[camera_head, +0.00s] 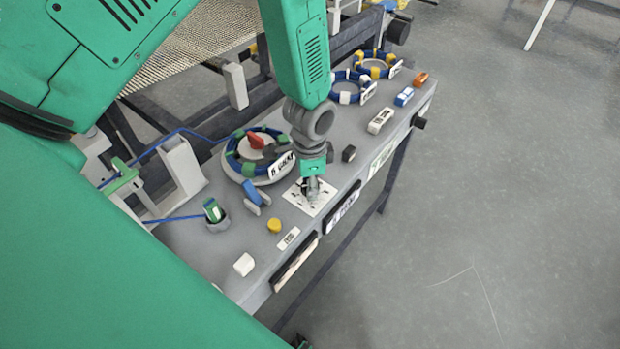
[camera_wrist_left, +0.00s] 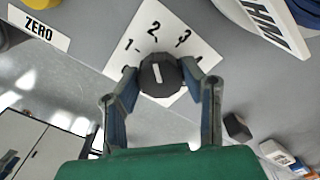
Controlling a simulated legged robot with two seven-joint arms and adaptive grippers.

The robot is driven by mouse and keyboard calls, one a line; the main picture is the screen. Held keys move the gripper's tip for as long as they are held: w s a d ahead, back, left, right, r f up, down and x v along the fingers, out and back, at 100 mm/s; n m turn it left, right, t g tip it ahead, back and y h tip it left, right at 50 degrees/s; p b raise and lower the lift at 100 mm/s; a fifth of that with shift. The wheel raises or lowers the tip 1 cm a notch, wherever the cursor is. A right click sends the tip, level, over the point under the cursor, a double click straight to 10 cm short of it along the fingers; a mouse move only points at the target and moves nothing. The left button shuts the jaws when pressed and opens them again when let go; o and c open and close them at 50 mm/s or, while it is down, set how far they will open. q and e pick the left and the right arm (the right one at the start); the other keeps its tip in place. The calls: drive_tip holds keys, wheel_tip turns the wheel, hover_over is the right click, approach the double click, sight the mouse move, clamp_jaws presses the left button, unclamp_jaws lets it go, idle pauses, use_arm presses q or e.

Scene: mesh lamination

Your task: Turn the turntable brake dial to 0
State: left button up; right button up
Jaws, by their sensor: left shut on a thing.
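The brake dial (camera_wrist_left: 160,75) is a dark, faceted knob with a white pointer line, in the middle of the left wrist view. It sits on a white scale plate (camera_wrist_left: 172,32), where 1, 2 and 3 show and a further mark is partly hidden. The white line stands nearly upright in that view, towards the 2. My left gripper (camera_wrist_left: 161,82) has its two fingers on either side of the dial, shut on it. In the head view the left gripper (camera_head: 312,187) comes down onto the scale plate (camera_head: 325,199) and hides most of the dial. My right gripper is not seen.
A ZERO label (camera_wrist_left: 39,28) lies beside the plate. On the grey bench (camera_head: 225,260) stand a round blue-ringed turntable (camera_head: 257,155) with a red part, a yellow button (camera_head: 274,225), a white block (camera_head: 244,264) and a dark knob (camera_head: 348,153) close to the gripper.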

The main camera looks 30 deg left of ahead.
use_arm(q)
drive_tip(key=n+p, duration=0.1)
drive_tip(key=n, duration=0.3)
drive_tip(key=shift+n, duration=0.3)
drive_tip(key=n, duration=0.3)
drive_tip(key=shift+w+n+p, duration=0.1)
drive_tip(key=shift+n+p, duration=0.2)
drive_tip(key=shift+n, duration=0.1)
drive_tip(key=n, duration=0.4)
drive_tip(key=shift+p, duration=0.4)
drive_tip(key=n, duration=0.4)
drive_tip(key=shift+w+r+p, duration=0.1)
drive_tip(key=shift+w+p, duration=0.05)
drive_tip(key=shift+p, duration=0.15)
drive_tip(key=shift+n, duration=0.4)
drive_tip(key=o, duration=1)
drive_tip(key=shift+o, duration=0.7)
